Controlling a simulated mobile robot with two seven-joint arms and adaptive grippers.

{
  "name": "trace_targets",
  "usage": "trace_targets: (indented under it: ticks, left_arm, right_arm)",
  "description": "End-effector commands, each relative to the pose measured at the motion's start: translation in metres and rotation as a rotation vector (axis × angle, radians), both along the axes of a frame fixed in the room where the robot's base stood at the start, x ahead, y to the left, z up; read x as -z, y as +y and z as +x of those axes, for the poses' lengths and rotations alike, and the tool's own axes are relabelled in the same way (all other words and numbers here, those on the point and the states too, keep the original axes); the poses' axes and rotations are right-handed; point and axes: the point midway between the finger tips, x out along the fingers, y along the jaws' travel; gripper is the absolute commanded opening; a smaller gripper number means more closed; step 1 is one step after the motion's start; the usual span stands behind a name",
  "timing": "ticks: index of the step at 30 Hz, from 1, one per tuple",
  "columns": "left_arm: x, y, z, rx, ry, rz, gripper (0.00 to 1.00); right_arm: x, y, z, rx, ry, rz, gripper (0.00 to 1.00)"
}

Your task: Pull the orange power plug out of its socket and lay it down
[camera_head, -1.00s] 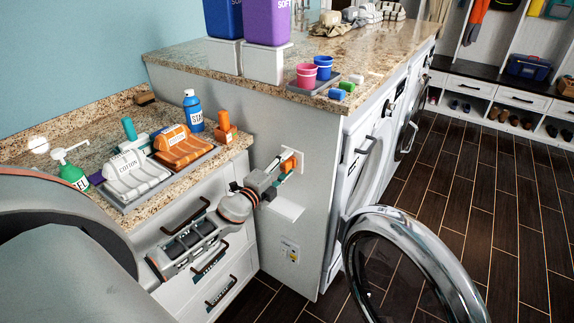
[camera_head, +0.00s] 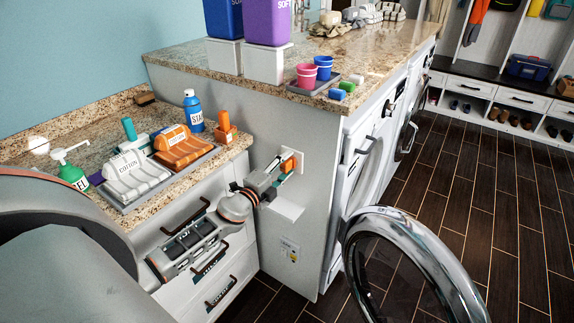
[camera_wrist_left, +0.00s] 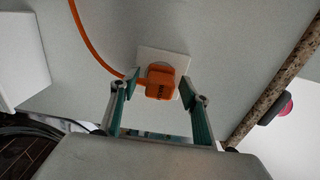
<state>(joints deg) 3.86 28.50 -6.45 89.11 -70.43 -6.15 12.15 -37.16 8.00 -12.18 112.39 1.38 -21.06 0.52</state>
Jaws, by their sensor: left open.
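The orange power plug (camera_wrist_left: 160,82) sits in a pale square socket plate (camera_wrist_left: 174,56) on the side of the counter. An orange cord (camera_wrist_left: 88,44) runs from it towards the upper left of the left wrist view. My left gripper (camera_wrist_left: 160,84) is open, with one finger on each side of the plug, and gaps show between the fingers and the plug. In the head view the gripper (camera_head: 281,172) is at the socket plate (camera_head: 297,157) and partly hides the plug (camera_head: 288,165). My right gripper is not in view.
A small white ledge (camera_head: 287,208) juts out below the socket. The round washer door (camera_head: 415,255) stands open to the right. Pink (camera_head: 306,76) and blue cups stand on the upper counter.

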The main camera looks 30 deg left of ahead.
Motion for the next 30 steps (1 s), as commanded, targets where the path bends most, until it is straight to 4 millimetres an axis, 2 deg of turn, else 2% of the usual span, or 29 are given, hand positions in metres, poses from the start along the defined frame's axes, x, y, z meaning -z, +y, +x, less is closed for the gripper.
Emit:
trace_targets:
  ticks: [5,10,11,30]
  left_arm:
    - [0.0,0.0,0.0,0.0,0.0,-0.001,0.46]
    - [0.0,0.0,0.0,0.0,0.0,-0.001,0.04]
    - [0.0,0.0,0.0,0.0,0.0,-0.001,0.0]
    - [0.0,0.0,-0.018,0.0,0.0,-0.001,0.0]
  right_arm:
    - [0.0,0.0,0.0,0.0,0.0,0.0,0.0]
    - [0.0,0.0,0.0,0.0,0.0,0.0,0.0]
    - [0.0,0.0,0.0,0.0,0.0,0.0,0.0]
    - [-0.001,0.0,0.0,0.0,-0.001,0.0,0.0]
